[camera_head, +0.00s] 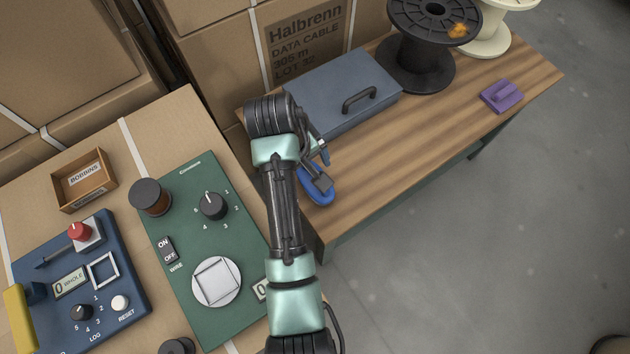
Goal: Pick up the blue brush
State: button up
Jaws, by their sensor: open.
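The blue brush (320,195) lies near the front left corner of the wooden table (400,153). My arm reaches up the middle of the view and bends down over that corner. My gripper (321,180) is open and points down right over the brush, hiding part of it. A bit of blue also shows farther up beside the gripper. I cannot tell whether the fingers touch the brush or stand around it.
A grey-blue case (335,92) with a dark handle lies just behind the gripper. A black spool (420,70), a cream spool (492,42) and a purple block (501,96) stand farther right. The table's middle is clear. A green panel (210,255) is at left.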

jog(key=b, duration=0.1)
send_over(312, 190)
notch_tip(312, 190, down, 6)
jog(key=shift+r, duration=0.2)
jog(key=f, duration=0.1)
jog(key=w+f+b, duration=0.1)
jog(key=f, duration=0.1)
jog(key=d+f, duration=0.1)
jog(key=f, duration=0.1)
jog(key=shift+w+d+f+b, duration=0.1)
jog(key=shift+w+f+b, duration=0.05)
jog(key=shift+b, duration=0.2)
jog(key=c, duration=1.5)
notch_tip(312, 190, up, 10)
jog(key=shift+r+p, duration=0.1)
jog(key=shift+p, duration=1.1)
